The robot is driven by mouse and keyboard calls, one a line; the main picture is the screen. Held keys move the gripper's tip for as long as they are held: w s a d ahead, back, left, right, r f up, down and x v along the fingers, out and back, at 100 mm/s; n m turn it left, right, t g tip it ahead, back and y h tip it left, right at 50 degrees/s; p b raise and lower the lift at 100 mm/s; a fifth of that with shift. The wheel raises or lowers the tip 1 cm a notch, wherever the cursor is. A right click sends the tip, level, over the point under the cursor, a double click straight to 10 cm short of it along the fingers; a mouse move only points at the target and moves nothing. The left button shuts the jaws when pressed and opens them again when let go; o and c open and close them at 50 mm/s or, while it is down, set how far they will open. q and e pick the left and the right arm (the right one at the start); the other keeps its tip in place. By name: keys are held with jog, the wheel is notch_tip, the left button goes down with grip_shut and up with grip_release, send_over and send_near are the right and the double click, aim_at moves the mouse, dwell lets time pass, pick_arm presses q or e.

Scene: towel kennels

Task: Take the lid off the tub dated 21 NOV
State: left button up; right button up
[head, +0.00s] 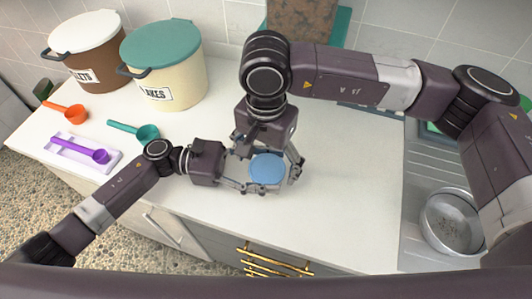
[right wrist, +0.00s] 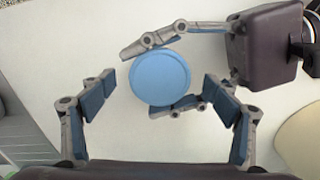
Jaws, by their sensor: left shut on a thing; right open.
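A small tub (head: 268,184) with a round blue lid (head: 267,168) stands on the pale counter. The lid is on and also shows in the right wrist view (right wrist: 160,78). No date is readable on the tub. My left gripper (head: 256,178) comes in from the left and is shut on the tub, one finger on each side. In the right wrist view its fingers (right wrist: 164,76) show above and below the lid. My right gripper (head: 267,162) is over the tub from above, open. Its fingers (right wrist: 160,90) are spread left and right of the lid, apart from it.
A brown bin (head: 95,65) and a cream bin (head: 175,85) with a green lid stand at the back left. An orange scoop (head: 72,113), a green scoop (head: 140,131) and a purple scoop (head: 85,150) on a white tray (head: 65,160) lie left. A metal bowl (head: 450,222) sits right.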

jog(key=shift+f, duration=0.1)
jog(key=c, duration=1.4)
pick_arm(q)
jog(key=shift+a+f, duration=0.1)
jog(key=shift+f, duration=0.2)
pick_arm(e)
jog(key=shift+a+r, duration=0.1)
jog(key=shift+r, duration=0.9)
jog(key=shift+c, duration=0.2)
jog(key=shift+r, duration=0.2)
grip_shut()
jog(key=shift+f, duration=0.1)
pick_arm(q)
jog(key=shift+s+r, duration=0.1)
pick_arm(e)
jog(key=shift+r+t+y, duration=0.35)
jog(key=shift+t+y, duration=0.05)
jog(key=shift+y, duration=0.3)
